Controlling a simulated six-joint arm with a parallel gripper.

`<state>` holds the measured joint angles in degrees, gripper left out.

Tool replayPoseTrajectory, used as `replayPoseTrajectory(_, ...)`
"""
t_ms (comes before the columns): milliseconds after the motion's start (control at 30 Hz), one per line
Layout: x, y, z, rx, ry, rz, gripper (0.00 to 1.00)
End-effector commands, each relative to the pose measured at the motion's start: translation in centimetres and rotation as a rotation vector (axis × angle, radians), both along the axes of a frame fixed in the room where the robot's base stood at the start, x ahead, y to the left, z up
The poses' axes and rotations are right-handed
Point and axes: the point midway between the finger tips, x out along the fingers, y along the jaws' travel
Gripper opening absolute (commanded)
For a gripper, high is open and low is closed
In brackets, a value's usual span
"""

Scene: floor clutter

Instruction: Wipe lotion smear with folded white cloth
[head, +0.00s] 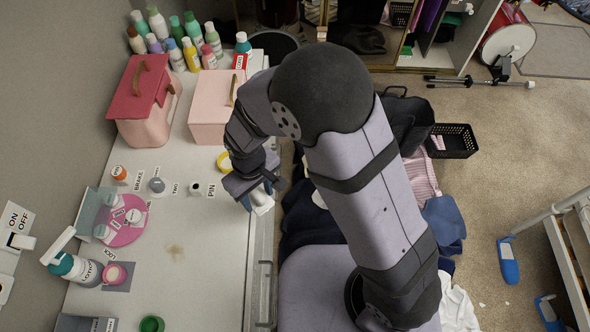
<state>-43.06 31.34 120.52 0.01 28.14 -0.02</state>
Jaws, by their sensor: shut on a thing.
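My gripper (257,197) is at the right edge of the white counter, shut on the folded white cloth (263,204). Only a small part of the cloth shows between the blue fingertips; my arm hides the rest. A faint brownish lotion smear (175,252) lies on the bare counter top, to the left of and nearer than my gripper. The cloth is apart from the smear.
On the counter (205,275) stand a red-lidded pink box (143,100), a pale pink box (215,105), several bottles at the back, a pink round tray (125,222), small labelled jars, and a green cap (152,324). The counter around the smear is clear. Clothes and a black basket (453,141) lie on the floor.

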Motion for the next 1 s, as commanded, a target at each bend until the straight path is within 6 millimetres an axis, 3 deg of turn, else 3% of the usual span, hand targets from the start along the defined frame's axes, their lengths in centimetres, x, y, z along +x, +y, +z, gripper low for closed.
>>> replayPoseTrajectory(100, -2.7, 4.8, -1.1, -0.001, 0.001, 0.144, 0.25)
replayPoseTrajectory(533, -13.0, 19.8, -2.8, 0.002, -0.001, 0.558, 0.25)
replayPoseTrajectory(633, -13.7, 22.2, -2.4, 0.003, -0.002, 0.607, 0.25)
replayPoseTrajectory(800, -12.7, 25.3, -0.7, 0.003, -0.002, 0.644, 0.25)
replayPoseTrajectory(1000, -12.1, 27.5, 1.6, 0.001, -0.001, 0.685, 0.25)
